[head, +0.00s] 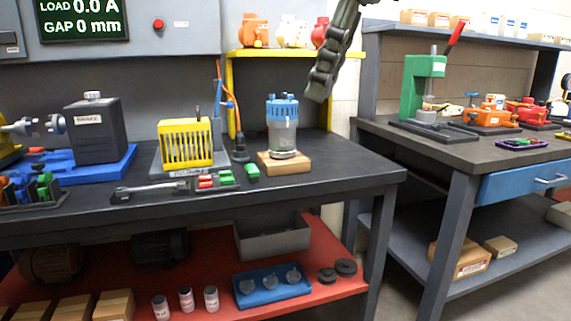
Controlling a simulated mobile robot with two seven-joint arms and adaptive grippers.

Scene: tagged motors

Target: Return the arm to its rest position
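A yellow slotted holder (187,145) and a tray of small coloured parts (200,185) stand mid-bench. A second bench (450,150) stands right, past a floor gap.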

